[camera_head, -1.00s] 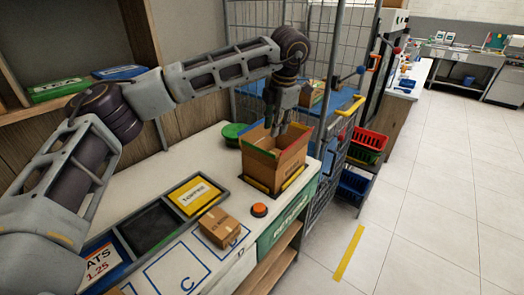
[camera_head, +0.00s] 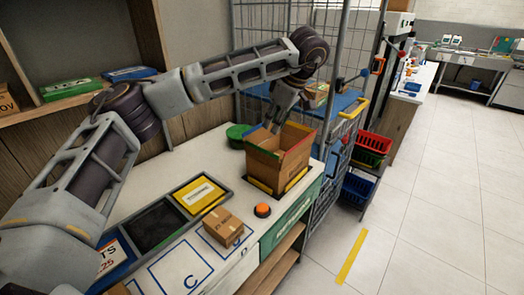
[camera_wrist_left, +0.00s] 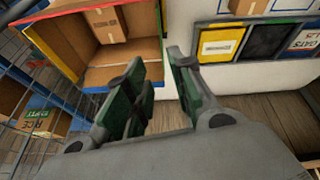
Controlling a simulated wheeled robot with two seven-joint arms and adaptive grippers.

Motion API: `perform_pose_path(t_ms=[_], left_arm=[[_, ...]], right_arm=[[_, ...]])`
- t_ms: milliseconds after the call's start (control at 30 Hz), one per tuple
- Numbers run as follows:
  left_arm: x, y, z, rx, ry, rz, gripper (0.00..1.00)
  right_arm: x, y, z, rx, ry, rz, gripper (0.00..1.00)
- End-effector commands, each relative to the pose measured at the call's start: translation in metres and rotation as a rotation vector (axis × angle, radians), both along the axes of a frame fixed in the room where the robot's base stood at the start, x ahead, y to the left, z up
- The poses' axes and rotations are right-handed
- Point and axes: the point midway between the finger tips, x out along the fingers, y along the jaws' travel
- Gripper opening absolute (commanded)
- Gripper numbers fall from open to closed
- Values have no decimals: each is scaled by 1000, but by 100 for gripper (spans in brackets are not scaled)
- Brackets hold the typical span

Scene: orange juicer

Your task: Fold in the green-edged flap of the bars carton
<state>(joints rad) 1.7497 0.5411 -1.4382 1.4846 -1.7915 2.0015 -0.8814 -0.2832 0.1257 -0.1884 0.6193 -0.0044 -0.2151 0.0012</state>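The open brown carton (camera_head: 277,167) stands upright at the far end of the counter. Its coloured flap edges are small in the head view, and the gripper partly covers the far side, so I cannot tell exactly how the green-edged flap lies. In the left wrist view the carton (camera_wrist_left: 116,74) opens at upper left, with a small brown box (camera_wrist_left: 105,25) showing in its opening. My left gripper (camera_head: 272,122) is tilted over the carton's far left rim. Its fingers (camera_wrist_left: 155,95) are apart with nothing between them. My right gripper is not in view.
A small brown box (camera_head: 223,228) and an orange button (camera_head: 262,210) are in front. A yellow-labelled bin (camera_head: 200,193) sits to the left. A wire cage (camera_head: 335,50) stands close behind and right.

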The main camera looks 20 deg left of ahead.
Motion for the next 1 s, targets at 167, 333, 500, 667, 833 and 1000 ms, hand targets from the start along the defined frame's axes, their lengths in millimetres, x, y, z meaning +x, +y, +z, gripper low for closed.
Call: perform_pose_path(t_ms=[167,333,500,667,833,1000], left_arm=[[-1,1,0,25,52,-120,24],[-1,1,0,32,71,-167,24],[-1,1,0,32,73,-171,24],[-1,1,0,32,72,-170,24],[-1,3,-4,32,72,-169,24],[0,7,-15,32,74,-168,24]], right_arm=[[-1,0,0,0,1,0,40],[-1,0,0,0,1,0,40],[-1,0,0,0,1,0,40],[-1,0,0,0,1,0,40],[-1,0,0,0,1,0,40],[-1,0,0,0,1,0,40]])
